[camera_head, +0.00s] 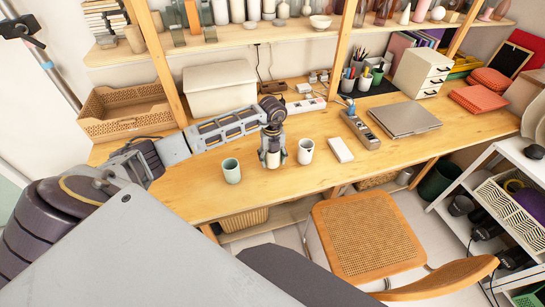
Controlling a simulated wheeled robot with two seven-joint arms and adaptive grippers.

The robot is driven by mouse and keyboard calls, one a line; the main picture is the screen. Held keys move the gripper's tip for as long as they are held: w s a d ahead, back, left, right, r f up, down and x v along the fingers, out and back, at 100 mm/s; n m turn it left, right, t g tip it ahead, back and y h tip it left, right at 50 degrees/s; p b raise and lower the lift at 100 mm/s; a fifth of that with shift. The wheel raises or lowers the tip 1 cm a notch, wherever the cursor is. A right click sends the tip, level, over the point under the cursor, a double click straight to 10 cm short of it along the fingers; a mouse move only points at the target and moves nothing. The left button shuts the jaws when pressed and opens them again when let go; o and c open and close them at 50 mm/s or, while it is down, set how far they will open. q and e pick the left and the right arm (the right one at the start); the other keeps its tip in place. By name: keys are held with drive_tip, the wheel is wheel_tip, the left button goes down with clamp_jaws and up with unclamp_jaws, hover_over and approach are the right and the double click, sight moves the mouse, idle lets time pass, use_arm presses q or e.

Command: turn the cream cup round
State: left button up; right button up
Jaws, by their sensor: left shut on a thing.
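A cream cup (273,161) stands on the wooden desk (330,185), partly hidden by my left gripper. My left gripper (272,151) comes down over it from above, with its fingers shut on the cup. A pale green cup (231,172) stands a little to the left, apart from the gripper. A white cup (306,152) with a dark mark inside or on its rim stands close on the right. My right gripper is not in view.
A white box (340,150) and a grey organiser (360,128) lie to the right, with a closed laptop (405,118) beyond. A lidded cream bin (220,90) stands behind my arm. The desk's front strip is clear. A cane chair (368,235) stands in front.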

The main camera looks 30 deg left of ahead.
use_arm(q)
drive_tip(key=n, duration=0.2)
drive_tip(key=shift+n+p, duration=0.3)
drive_tip(key=shift+p, duration=0.05)
drive_tip(key=shift+r+n+p, duration=0.1)
drive_tip(key=shift+n+p, duration=0.35)
drive_tip(key=shift+n, duration=0.95)
drive_tip(key=shift+n+p, duration=0.7)
drive_tip(key=shift+n, duration=0.1)
drive_tip(key=shift+n+p, duration=0.3)
drive_tip(key=shift+n, duration=0.3)
drive_tip(key=n+p, duration=0.2)
drive_tip(key=n, duration=0.1)
drive_tip(key=n+p, duration=0.1)
drive_tip(key=n, duration=0.1)
drive_tip(key=shift+n, duration=0.4)
drive_tip(key=shift+n+p, duration=0.8)
drive_tip(key=shift+n, duration=0.1)
drive_tip(key=shift+f+b, duration=0.5)
drive_tip(key=shift+f, duration=0.3)
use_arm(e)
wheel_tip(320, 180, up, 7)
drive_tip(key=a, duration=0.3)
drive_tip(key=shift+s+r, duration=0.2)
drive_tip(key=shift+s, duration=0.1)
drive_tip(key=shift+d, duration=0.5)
use_arm(q)
drive_tip(key=shift+f, duration=0.2)
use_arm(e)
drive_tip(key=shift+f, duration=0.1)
